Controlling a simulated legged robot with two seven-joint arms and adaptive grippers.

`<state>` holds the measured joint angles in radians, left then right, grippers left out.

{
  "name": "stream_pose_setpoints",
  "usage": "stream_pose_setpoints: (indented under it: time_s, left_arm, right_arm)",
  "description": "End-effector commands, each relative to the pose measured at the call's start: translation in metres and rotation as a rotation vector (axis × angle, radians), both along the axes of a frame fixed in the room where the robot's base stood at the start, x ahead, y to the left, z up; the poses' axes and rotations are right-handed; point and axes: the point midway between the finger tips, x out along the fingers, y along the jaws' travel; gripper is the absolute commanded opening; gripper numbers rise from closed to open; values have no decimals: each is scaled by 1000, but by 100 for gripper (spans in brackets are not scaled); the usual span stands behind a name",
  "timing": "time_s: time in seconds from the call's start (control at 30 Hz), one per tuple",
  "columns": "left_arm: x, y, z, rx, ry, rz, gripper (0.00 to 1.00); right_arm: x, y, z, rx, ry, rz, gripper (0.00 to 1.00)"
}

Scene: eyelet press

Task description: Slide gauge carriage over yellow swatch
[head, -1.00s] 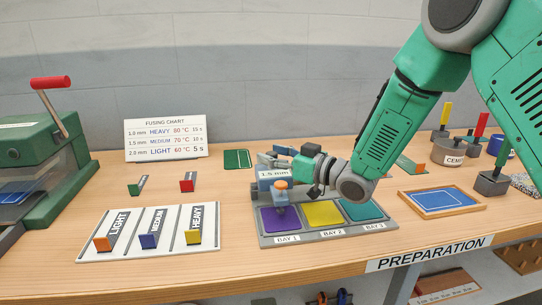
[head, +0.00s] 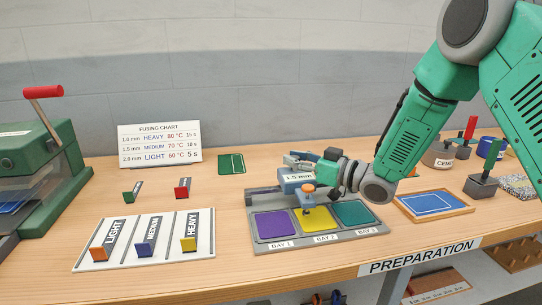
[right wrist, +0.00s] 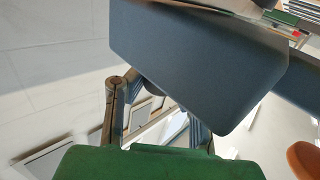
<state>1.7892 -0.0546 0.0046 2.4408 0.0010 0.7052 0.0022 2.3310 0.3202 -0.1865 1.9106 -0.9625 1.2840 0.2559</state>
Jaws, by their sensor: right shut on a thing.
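The gauge carriage (head: 295,186) is a blue-grey block with a "1.5 mm" label and an orange knob on its front arm. My right gripper (head: 303,163) is shut on it from behind. The knob and its foot stand over the back part of the yellow swatch (head: 320,221) in Bay 2, left of its middle. The purple swatch (head: 272,225) in Bay 1 is uncovered on the left, and the teal swatch (head: 354,213) in Bay 3 on the right. In the right wrist view the carriage (right wrist: 195,65) fills the upper middle. My left gripper is not in view.
The grey bay tray (head: 330,237) lies near the table's front edge. A white board (head: 127,262) with coloured clips is at left, a green press (head: 45,165) at far left. A blue panel in a wooden frame (head: 468,209) and a tin (head: 438,155) are at right.

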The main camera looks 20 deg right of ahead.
Motion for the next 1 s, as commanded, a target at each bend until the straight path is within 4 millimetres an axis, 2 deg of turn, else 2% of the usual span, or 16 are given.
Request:
stream_pose_setpoints:
  time_s: [0.03, 0.13, 0.47, 0.5, 0.53, 0.57, 0.87, 1.0]
  left_arm:
    - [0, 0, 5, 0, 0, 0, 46]
    - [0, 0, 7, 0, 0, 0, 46]
    - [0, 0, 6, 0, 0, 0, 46]
    - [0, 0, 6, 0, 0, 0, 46]
    - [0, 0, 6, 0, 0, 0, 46]
    - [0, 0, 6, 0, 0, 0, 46]
    - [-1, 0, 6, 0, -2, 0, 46]
    - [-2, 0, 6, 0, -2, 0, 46]
  right_arm:
    - [-1, -10, 4, 3, -4, -4, 0]
    - [-4, -20, 3, 3, -4, -3, 0]
    - [-4, -21, 2, 0, -4, -1, 0]
    - [-4, -21, 2, 0, -4, -1, 33]
    - [-4, -21, 2, 0, -4, -1, 44]
    - [-4, -21, 1, 1, -4, -1, 46]
    - [-6, -22, 1, 2, -2, -1, 46]
    - [-15, -28, 0, 3, -1, -3, 46]
